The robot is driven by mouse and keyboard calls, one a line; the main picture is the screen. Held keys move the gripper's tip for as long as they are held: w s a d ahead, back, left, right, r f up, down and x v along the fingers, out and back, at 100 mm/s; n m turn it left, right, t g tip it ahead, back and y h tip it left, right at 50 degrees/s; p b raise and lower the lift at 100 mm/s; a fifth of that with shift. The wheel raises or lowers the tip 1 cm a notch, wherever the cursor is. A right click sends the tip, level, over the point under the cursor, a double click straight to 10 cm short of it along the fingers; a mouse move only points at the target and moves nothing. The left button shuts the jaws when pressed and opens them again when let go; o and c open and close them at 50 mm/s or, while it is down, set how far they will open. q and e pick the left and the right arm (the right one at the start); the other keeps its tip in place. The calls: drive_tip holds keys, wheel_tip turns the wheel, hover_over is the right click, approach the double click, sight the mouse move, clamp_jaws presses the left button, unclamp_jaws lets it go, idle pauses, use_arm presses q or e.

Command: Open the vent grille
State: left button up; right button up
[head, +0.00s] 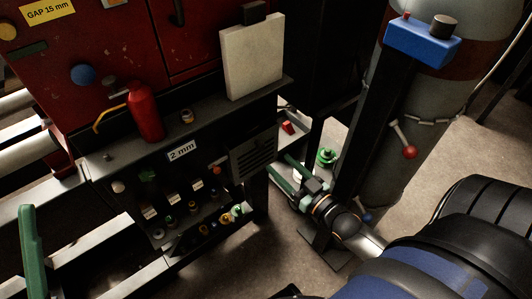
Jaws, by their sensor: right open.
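The vent grille (253,154) is a dark slatted panel at the right end of the black cabinet's front. It looks flush with that front, and I cannot make out a gap around it. My right gripper (279,164) is just right of the grille, with its two green fingers apart and pointing up and left towards it. I see nothing between the fingers. Whether a fingertip touches the grille's edge, I cannot tell. My left gripper cannot be made out in the head view.
The black cabinet (120,170) carries a red bottle (145,112) and a pale board (252,58). Small knobs and fittings sit on its lower shelf. A grey cylinder (385,150) with a red-knobbed lever (405,145) stands right of my gripper. A green upright part (33,250) is at lower left.

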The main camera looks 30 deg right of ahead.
sight(262, 148)
drive_tip(key=w, duration=0.2)
drive_tip(key=w+b, duration=0.1)
drive_tip(key=w, duration=0.4)
drive_tip(key=shift+a, duration=0.3)
clamp_jaws()
idle(1.1)
